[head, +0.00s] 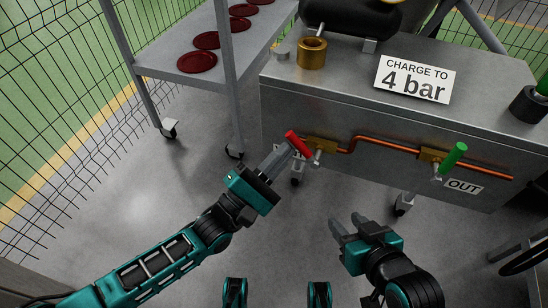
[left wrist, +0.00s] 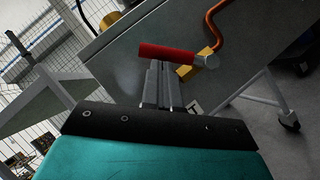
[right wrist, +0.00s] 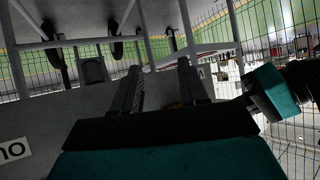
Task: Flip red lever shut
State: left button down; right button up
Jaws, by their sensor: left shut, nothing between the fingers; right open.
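The red lever (head: 298,144) sits on a brass valve (head: 321,145) at the left end of a copper pipe on the front of the grey cabinet. It tilts up and to the left from its pivot. My left gripper (head: 287,147) is shut and empty, its fingertips right at the lever. In the left wrist view the red lever (left wrist: 166,52) lies across just beyond the closed fingertips (left wrist: 158,66); I cannot tell whether they touch. My right gripper (head: 345,222) is open and empty, below and in front of the cabinet, away from the lever. It also shows in the right wrist view (right wrist: 160,75).
A green lever (head: 454,158) stands on a second valve to the right, beside an "OUT" label (head: 463,186). The copper pipe (head: 385,142) links both valves. A grey cart (head: 160,58) with red discs stands at the left. The floor in front is clear.

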aim_at(298, 147)
pick_arm(q)
jog(key=shift+r, duration=0.1)
